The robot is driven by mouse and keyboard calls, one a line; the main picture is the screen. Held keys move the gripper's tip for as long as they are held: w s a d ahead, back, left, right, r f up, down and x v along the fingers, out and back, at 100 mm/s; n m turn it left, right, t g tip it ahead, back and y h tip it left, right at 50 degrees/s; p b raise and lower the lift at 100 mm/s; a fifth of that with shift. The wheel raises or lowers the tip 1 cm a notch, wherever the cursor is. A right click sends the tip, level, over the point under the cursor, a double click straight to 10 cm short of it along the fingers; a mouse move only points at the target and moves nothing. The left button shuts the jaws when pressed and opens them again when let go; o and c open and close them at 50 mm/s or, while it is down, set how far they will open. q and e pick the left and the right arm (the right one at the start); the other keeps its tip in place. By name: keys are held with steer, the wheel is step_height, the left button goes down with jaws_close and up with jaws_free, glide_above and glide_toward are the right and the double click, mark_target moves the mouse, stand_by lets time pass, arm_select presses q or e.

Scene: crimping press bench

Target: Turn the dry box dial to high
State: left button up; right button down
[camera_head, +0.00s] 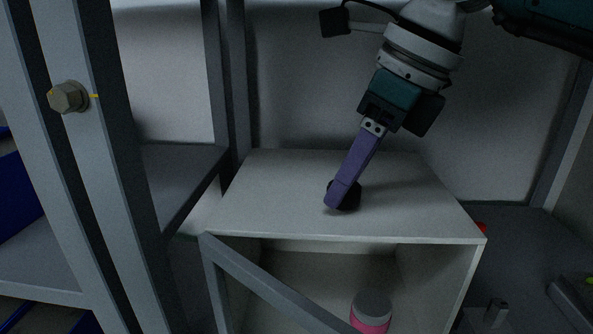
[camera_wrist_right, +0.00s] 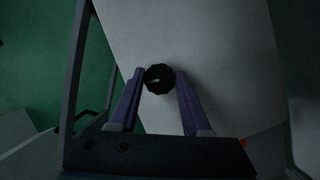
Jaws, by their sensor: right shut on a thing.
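The dry box (camera_head: 290,200) is a pale box with an open front, and its top also fills much of the right wrist view (camera_wrist_right: 225,60). A round black dial (camera_head: 352,196) sits on its top. In the right wrist view the dial (camera_wrist_right: 159,78) shows a light pointer mark aimed to the lower left. My right gripper (camera_head: 340,203), with purple fingers, reaches down from the upper right and is shut on the dial, with one finger on each side (camera_wrist_right: 159,82). The head view hides part of the dial behind a finger. My left gripper is not in view.
A pink jar with a grey lid (camera_head: 372,310) stands inside the box. A grey frame bar (camera_head: 270,285) crosses the box's front. At left, a grey upright (camera_head: 95,160) carries a hex bolt (camera_head: 68,97). Small metal parts (camera_head: 495,313) lie at lower right.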

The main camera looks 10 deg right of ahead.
steer(key=shift+f+n+b, duration=0.15)
steer(key=shift+n+b, duration=0.15)
steer(key=shift+b, duration=0.25)
steer(key=shift+n, duration=0.5)
steer(key=shift+r, duration=0.2)
steer(key=shift+c, duration=1.8)
jaws_free()
steer(key=shift+s+d+r+b, duration=0.1)
steer(key=shift+d+r+b, duration=0.3)
steer(key=shift+b, duration=0.3)
steer(key=s+d+b, duration=0.1)
steer(key=s+d, duration=0.1)
steer(key=d, duration=0.1)
steer(key=s+d+b, duration=0.1)
steer(key=s+d, duration=0.1)
steer(key=d, duration=0.1)
steer(key=s+d+b, duration=0.1)
steer(key=s+d, duration=0.1)
steer(key=d, duration=0.1)
steer(key=shift+s+b, duration=0.1)
steer(key=shift+b, duration=0.2)
steer(key=shift+s+d+r, duration=0.15)
steer(key=shift+s+d, duration=0.05)
steer(key=shift+d, duration=0.15)
